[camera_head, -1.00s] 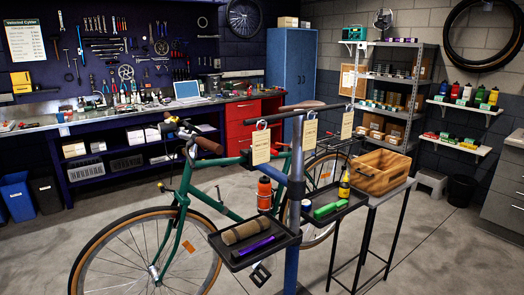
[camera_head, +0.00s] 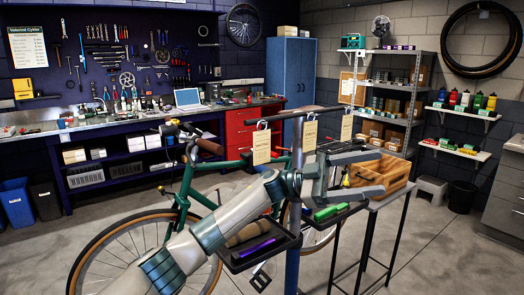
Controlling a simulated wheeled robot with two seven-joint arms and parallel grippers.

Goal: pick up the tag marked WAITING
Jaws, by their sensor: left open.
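My right gripper is not in view.
The black tray (camera_head: 262,250) holds a brown roll and a purple item. A green item (camera_head: 327,212) lies in the tray part at right. The wooden crate (camera_head: 396,172) sits on a small stand. A green bicycle (camera_head: 186,185) is behind my arm.

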